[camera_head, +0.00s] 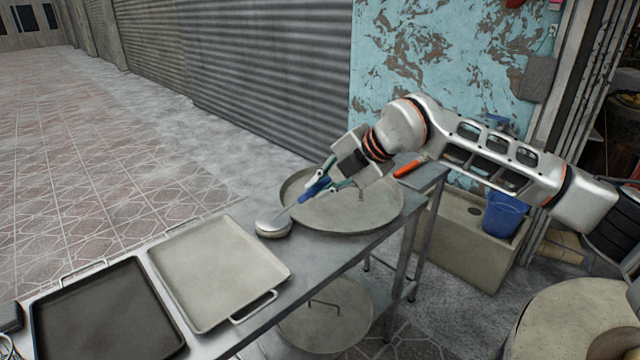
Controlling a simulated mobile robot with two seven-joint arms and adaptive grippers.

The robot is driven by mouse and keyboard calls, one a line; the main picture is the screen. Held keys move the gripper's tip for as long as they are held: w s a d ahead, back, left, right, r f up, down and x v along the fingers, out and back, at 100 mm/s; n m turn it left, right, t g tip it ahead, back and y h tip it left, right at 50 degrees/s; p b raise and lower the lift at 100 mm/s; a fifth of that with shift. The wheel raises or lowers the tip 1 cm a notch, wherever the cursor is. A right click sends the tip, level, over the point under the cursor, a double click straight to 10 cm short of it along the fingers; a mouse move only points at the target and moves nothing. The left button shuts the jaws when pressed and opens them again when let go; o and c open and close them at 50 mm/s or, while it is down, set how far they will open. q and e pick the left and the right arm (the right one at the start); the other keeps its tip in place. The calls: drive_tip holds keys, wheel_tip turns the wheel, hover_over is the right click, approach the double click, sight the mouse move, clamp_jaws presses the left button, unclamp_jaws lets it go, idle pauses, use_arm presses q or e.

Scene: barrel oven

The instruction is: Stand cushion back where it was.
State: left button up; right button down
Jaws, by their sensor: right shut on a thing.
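My right gripper (321,186) reaches in from the right and is shut on the blue handle of the cushion. My left gripper is not in view.
The metal table (222,214) holds a dark tray (105,318), a grey tray (217,272), a large round pan (345,211) and an orange-handled tool (408,166). Another round pan (325,318) sits on the lower shelf.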

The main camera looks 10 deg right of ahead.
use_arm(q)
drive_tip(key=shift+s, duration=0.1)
use_arm(e)
drive_tip(key=c, duration=2)
unclamp_jaws()
drive_tip(key=o, duration=0.3)
drive_tip(key=shift+s+d+r+p, duration=0.2)
drive_tip(key=shift+d+r+p, duration=0.05)
drive_tip(key=shift+r+p, duration=0.2)
drive_tip(key=shift+p+v, duration=1.25)
drive_tip(key=shift+v, duration=0.55)
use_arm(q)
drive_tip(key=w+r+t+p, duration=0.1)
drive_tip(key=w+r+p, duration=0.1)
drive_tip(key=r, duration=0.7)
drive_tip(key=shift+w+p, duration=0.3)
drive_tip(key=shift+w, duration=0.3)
use_arm(e)
drive_tip(key=shift+v, duration=2.15)
